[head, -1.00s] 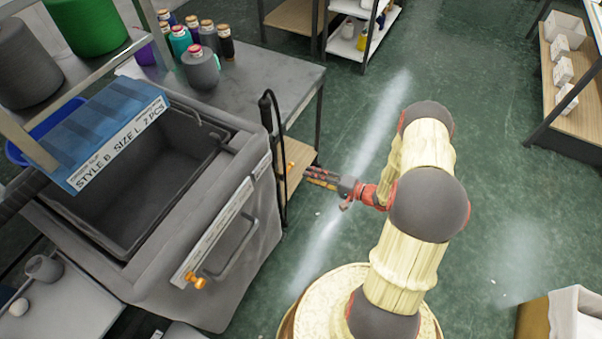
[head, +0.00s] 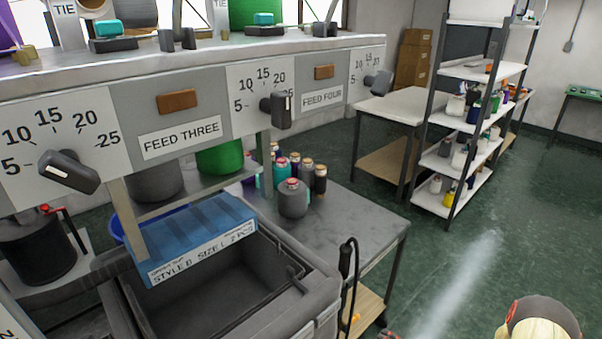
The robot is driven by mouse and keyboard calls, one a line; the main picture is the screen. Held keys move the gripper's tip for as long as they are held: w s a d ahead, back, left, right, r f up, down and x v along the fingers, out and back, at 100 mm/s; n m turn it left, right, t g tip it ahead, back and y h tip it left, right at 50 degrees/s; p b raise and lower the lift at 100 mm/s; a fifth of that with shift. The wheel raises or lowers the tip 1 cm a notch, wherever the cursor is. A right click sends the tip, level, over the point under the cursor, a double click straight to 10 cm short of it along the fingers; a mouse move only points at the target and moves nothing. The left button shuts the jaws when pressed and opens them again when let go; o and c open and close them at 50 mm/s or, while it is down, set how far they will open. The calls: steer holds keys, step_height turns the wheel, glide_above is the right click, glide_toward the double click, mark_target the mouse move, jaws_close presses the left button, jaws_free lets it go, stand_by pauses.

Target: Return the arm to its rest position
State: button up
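Only a small reddish piece of my gripper (head: 390,336) shows at the bottom edge of the head view, just right of the black hose handle. The rest of the gripper is below the frame, so I cannot tell whether it is open or shut, or whether it holds anything. The rest of the arm is out of view.
A grey bin (head: 310,318) with a blue label flap (head: 205,240) stands at the lower left. A grey table (head: 365,220) with several yarn cones is behind it. Feed dials line the machine panel (head: 200,125). A shelf rack (head: 470,125) stands farther back. Green floor (head: 480,265) is open at right.

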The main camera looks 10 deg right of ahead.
steer(key=s+a+f+m+g+y, duration=0.2)
steer(key=s+a+m+g, duration=0.1)
steer(key=s+a, duration=0.3)
steer(key=s+a+r+n+g, duration=0.3)
steer(key=s+r+g, duration=0.5)
steer(key=s+r, duration=0.15)
steer(key=s+r+n+g+h, duration=0.1)
steer(key=s+r+n+h, duration=0.15)
steer(key=r, duration=0.45)
steer(key=s+r+n+h, duration=0.1)
steer(key=r+n+h, duration=0.1)
steer(key=r+h, duration=0.3)
steer(key=s+r+n+g+h, duration=0.1)
steer(key=r+n+h, duration=0.15)
steer(key=r, duration=0.55)
steer(key=s+a+r+n+t+h, duration=0.1)
steer(key=a+r+n+t, duration=0.3)
steer(key=r, duration=1)
steer(key=a+t, duration=0.1)
steer(key=a, duration=0.2)
steer(key=shift+s+r+t, duration=0.15)
steer(key=shift+s+t, duration=0.1)
steer(key=shift+t, duration=0.15)
